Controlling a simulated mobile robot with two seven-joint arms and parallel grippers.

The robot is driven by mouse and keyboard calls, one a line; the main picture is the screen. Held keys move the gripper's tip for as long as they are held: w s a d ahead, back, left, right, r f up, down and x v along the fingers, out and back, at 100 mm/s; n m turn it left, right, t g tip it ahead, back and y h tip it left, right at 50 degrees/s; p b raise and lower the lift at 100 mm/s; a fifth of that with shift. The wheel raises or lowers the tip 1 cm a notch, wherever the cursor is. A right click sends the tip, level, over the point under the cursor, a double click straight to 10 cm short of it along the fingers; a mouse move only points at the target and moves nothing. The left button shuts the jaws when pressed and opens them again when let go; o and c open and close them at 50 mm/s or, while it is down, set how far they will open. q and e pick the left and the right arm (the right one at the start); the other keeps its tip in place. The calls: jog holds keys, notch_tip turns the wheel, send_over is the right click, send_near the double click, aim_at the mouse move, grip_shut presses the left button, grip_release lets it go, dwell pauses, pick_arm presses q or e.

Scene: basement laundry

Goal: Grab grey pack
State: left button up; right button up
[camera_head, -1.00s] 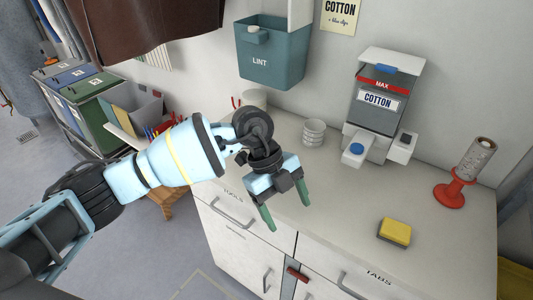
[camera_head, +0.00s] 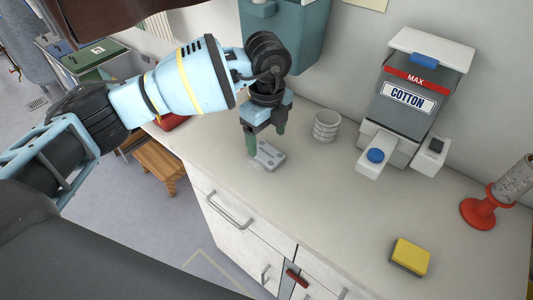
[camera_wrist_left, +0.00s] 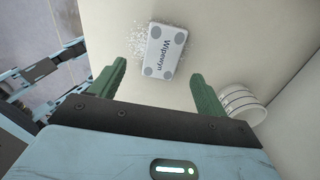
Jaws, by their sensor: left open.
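The grey pack (camera_head: 268,156) lies flat on the white counter near its front left edge. In the left wrist view the pack (camera_wrist_left: 163,52) shows a pale top with darker round corner spots and the word "Wipewyn". My left gripper (camera_head: 266,137) points down just above it, open and empty. In the wrist view its green fingers (camera_wrist_left: 159,72) stand apart on either side, with the pack ahead of and between the tips. I see no contact. My right gripper is not in view.
A ribbed white cup (camera_head: 327,126) stands right of the gripper; the teal lint bin (camera_head: 300,40) hangs behind. The cotton dispenser (camera_head: 405,105), a yellow sponge (camera_head: 411,254) and a red-based roll holder (camera_head: 482,211) stand farther right. The counter's middle is clear.

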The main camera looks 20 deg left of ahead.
aim_at(268, 154)
pick_arm(q)
jog(key=shift+w+d+f, duration=0.1)
jog(key=shift+f, duration=2.45)
jog(key=c, duration=1)
jog(key=shift+r, duration=0.85)
jog(key=shift+s+r, duration=0.15)
jog(key=shift+r, duration=0.35)
jog(key=shift+s+r, duration=0.15)
jog(key=shift+r, duration=0.35)
jog(key=s, duration=0.5)
jog(key=s+r, duration=0.1)
jog(key=s, duration=0.4)
jog(key=s+a+p, duration=0.1)
jog(key=s, duration=0.4)
jog(key=shift+s+a+r, duration=0.1)
jog(key=shift+s+r, duration=0.05)
